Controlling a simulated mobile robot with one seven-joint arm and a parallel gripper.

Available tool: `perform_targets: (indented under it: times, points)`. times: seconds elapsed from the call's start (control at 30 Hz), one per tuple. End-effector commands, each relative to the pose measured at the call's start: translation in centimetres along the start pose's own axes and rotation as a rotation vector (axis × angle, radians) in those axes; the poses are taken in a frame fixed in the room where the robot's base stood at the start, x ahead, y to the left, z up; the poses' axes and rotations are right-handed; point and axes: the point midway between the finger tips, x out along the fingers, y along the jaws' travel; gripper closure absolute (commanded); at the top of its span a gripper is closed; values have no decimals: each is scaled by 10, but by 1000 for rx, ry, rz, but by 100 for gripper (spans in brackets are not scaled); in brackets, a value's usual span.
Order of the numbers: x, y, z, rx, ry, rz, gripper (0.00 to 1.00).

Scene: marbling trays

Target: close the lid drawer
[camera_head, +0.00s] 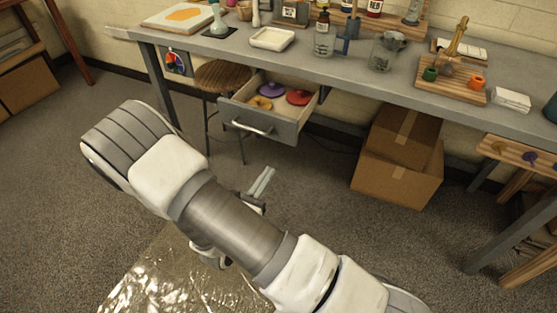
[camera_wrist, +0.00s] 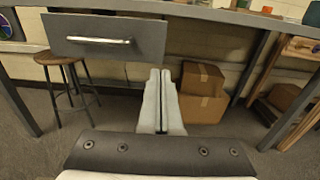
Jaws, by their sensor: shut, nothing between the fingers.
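The lid drawer (camera_head: 287,129) hangs under the grey table and is pulled out, with its grey front and silver bar handle (camera_head: 252,127) facing me. Purple, red and orange lids (camera_head: 270,90) lie inside it. In the wrist view the drawer front (camera_wrist: 150,37) and handle (camera_wrist: 99,41) show at the upper left; the inside is hidden there. My gripper (camera_head: 265,179) is shut and empty, below and in front of the drawer, apart from it. In the wrist view my gripper's fingers (camera_wrist: 159,74) point forward, below the right part of the drawer front.
The grey table (camera_head: 340,75) carries a white tray (camera_head: 271,39), bottles and a wooden board (camera_head: 450,80). A round stool (camera_head: 222,77) stands left of the drawer. Cardboard boxes (camera_head: 397,177) sit under the table to the right. The carpet in front of the drawer is open.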

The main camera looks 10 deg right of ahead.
Motion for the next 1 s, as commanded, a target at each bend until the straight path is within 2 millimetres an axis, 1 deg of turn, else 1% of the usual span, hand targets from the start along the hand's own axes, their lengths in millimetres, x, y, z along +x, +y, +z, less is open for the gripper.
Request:
perform_targets:
  times: [0.17,0.4,0.6,0.8,1.0]
  points:
    - [31,-2,0,3,-2,-7,100]
    - [84,-2,0,4,-2,-8,100]
    - [117,-2,0,2,-2,-7,100]
    - [131,-2,1,2,0,-6,100]
    - [133,-2,1,2,0,-5,100]
